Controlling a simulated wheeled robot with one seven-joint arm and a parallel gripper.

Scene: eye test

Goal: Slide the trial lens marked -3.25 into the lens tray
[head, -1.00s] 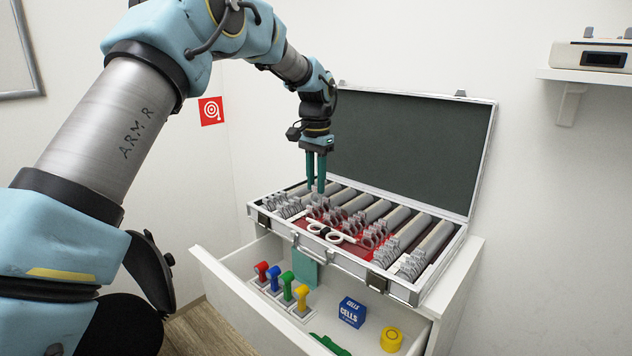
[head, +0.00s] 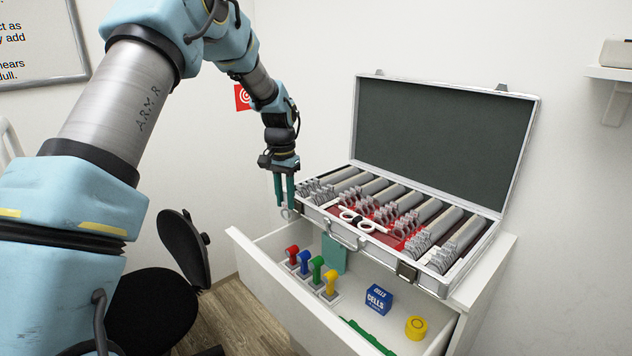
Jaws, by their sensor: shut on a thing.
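The lens tray (head: 378,256) is an open silver case with a raised dark lid, on top of the white cabinet. Rows of handled trial lenses (head: 420,243) stand in grey slotted holders over a red lining. My gripper (head: 284,205) points down at the case's left front corner. It is shut on a small pale ring-shaped trial lens (head: 286,214) at its fingertips. The lens is partly hidden and its marking is too small to read. I cannot tell whether it touches the case.
A white trial frame (head: 362,222) lies at the case's front. The open drawer (head: 290,302) below holds red, blue, green and yellow handled pieces, a blue CELLS box (head: 379,299) and a yellow roll (head: 416,327).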

